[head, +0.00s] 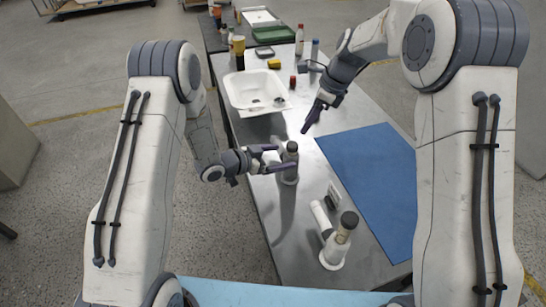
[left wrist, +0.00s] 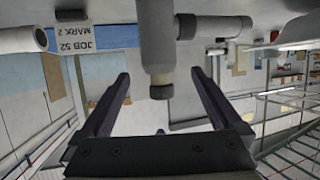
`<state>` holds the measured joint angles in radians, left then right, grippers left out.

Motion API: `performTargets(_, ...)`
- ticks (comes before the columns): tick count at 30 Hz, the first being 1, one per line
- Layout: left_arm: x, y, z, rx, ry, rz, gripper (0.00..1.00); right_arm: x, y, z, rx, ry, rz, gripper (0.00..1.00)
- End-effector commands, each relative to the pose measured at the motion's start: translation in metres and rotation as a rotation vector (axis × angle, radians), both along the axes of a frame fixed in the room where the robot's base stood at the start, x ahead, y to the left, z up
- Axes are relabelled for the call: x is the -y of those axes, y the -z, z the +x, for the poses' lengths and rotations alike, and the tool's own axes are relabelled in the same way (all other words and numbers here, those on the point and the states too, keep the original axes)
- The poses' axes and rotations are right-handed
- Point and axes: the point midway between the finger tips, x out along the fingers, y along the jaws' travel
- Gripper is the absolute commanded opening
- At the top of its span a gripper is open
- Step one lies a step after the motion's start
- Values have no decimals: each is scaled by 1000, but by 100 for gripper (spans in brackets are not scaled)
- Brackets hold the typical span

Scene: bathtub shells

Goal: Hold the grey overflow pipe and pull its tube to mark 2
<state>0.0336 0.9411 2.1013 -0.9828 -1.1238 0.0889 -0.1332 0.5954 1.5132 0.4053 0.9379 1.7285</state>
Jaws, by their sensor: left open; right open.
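The grey overflow pipe (head: 290,176) stands upright on the metal bench, with a dark cap on top. My left gripper (head: 288,157) is open, its fingers on either side of the pipe's upper part. In the left wrist view the grey pipe (left wrist: 156,28) with its side branch lies between the spread fingers (left wrist: 160,76); whether they touch it I cannot tell. A card (left wrist: 80,38) reads "JOB 52 MARK 2" upside down; it is small in the head view (head: 333,196). My right gripper (head: 312,118) is open and empty above the bench, beyond the pipe. No scale marks are readable.
A white pipe (head: 326,222) with a dark cap stands nearer on the bench. A blue mat (head: 375,175) covers the right side and is clear. A white tub shell (head: 240,92) lies further back, with bottles, a green tray (head: 273,34) and small items beyond.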

Motion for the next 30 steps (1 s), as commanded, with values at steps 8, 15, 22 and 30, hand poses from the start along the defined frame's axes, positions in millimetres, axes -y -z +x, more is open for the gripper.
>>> performTargets(8,38,20,28,-1,3,1,99,0,0,0,0,0,0,50)
performTargets(15,56,29,42,-2,1,1,99,0,0,0,0,0,0,50)
performTargets(22,58,31,45,-2,-2,1,99,0,0,0,0,0,0,50)
performTargets(30,58,31,45,-2,-1,1,41,0,0,0,0,0,0,50)
